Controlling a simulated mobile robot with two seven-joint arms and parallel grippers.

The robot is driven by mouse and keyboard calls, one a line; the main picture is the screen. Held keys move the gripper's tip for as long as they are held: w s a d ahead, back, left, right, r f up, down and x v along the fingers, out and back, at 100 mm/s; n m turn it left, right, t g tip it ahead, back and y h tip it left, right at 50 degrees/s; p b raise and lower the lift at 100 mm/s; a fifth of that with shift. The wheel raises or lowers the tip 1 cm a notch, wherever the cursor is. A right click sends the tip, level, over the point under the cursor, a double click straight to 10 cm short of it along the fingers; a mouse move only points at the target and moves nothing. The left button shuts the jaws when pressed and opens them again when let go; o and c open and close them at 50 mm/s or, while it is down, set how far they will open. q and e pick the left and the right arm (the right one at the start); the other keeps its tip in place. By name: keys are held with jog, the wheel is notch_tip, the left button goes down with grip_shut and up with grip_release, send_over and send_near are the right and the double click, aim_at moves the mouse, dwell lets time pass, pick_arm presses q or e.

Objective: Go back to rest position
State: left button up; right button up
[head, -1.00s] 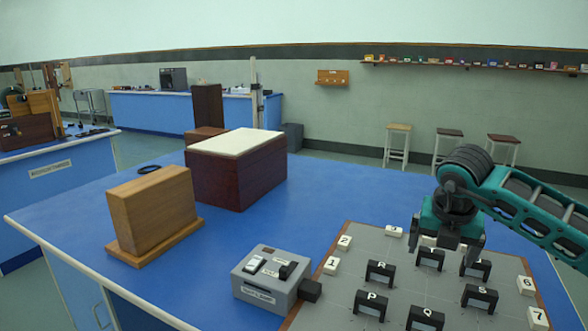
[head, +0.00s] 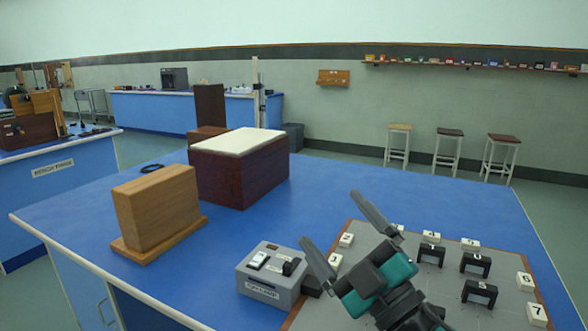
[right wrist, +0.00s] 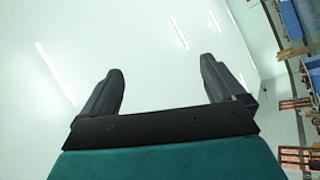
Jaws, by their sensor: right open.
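My right gripper (head: 345,230) is in the lower middle of the head view, above the left part of the grey board (head: 510,285). Its two dark fingers are spread wide and point up and to the left, with nothing between them. In the right wrist view the same fingers (right wrist: 160,90) stand apart against the pale ceiling, also empty. The gripper hides part of the board and some of the black holders on it. My left gripper is not in view.
A grey switch box (head: 270,275) stands left of the board. A wooden block on a base (head: 160,210) and a dark red box with a white top (head: 240,175) stand farther back. Black holders (head: 476,264) and white numbered tags (head: 537,314) sit on the board. The blue bench is clear at back right.

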jog(key=s+d+f+m+g+h, duration=0.1)
jog(key=d+f+m+h, duration=0.3)
jog(key=f, duration=0.1)
jog(key=s+d+f+m+g+h, duration=0.1)
jog(key=d+f+m+h, duration=0.3)
jog(key=f+m+h, duration=0.1)
jog(key=s+d+f+m+g+h, duration=0.1)
jog(key=d+f+m+g+h, duration=0.1)
jog(key=d+f+m+h, duration=0.3)
jog(key=shift+s+f, duration=0.4)
jog(key=shift+f, duration=0.1)
jog(key=s+d+f+m+g+y, duration=0.1)
jog(key=s+f+g, duration=0.55)
jog(key=s, duration=0.35)
jog(key=s+f+m+g, duration=0.1)
jog(key=s+f+g, duration=0.5)
jog(key=s, duration=0.4)
jog(key=w+a+f+t+y+p, duration=0.1)
jog(key=w+a+f+t, duration=0.1)
jog(key=w+f+t, duration=0.5)
jog(key=shift+w+a+f+n+t+y+p, duration=0.15)
jog(key=shift+a+f+n+t+y+p, duration=0.2)
jog(key=shift+f+t, duration=0.35)
jog(key=shift+d, duration=0.1)
